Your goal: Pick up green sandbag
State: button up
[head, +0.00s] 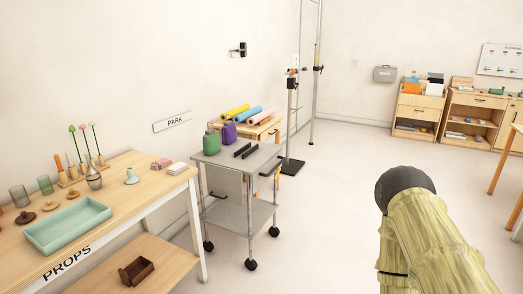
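A green bag-like object (211,142), which looks like the green sandbag, stands upright on the top of a grey wheeled cart (262,152), near its back left corner. A similar purple one (229,133) stands close to its right, partly behind it. Part of my arm shows at the lower right, in a yellowish cover with a dark rounded part. No gripper fingers show, and the arm is well apart from the cart.
Two dark bars (243,150) lie on the cart's top. Behind it, yellow, blue and pink rolls lie on a wooden unit (268,129). A props table (150,166) with a teal tray (68,250) stands left. A post on a black base (290,166) stands behind. Floor right of the cart is clear.

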aim_at(211, 139)
jog(key=u, duration=0.4)
jog(key=i, duration=1.95)
jog(key=u, duration=0.45)
